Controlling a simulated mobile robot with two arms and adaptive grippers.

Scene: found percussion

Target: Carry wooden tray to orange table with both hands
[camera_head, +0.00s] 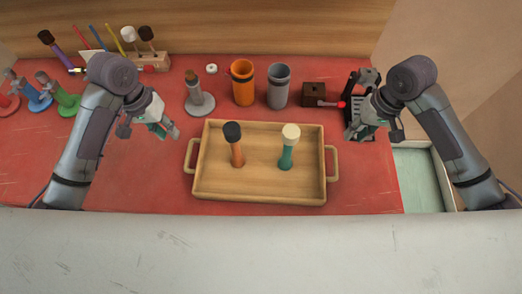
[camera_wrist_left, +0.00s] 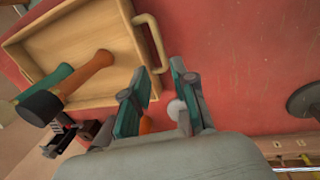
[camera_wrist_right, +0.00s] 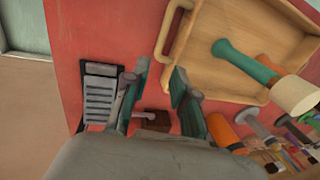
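The wooden tray (camera_head: 260,187) lies flat on a red tabletop (camera_head: 130,180). It has a handle at each end and holds an orange-handled mallet with a dark head (camera_head: 236,155) and a green-handled mallet with a cream head (camera_head: 287,155). My left gripper (camera_head: 170,132) is open and empty, above and left of the left handle (camera_head: 188,157); that handle also shows in the left wrist view (camera_wrist_left: 153,42). My right gripper (camera_head: 350,132) is open and empty, near the right handle (camera_head: 333,163), which shows in the right wrist view (camera_wrist_right: 170,30). No separate orange table shows.
Behind the tray stand an orange cup (camera_head: 242,85), a grey cup (camera_head: 279,88), a grey stand (camera_head: 198,98) and a brown box (camera_head: 314,95). A black rack (camera_head: 357,100) is close to my right gripper. Coloured stands (camera_head: 65,100) are at far left. Tabletop left of the tray is clear.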

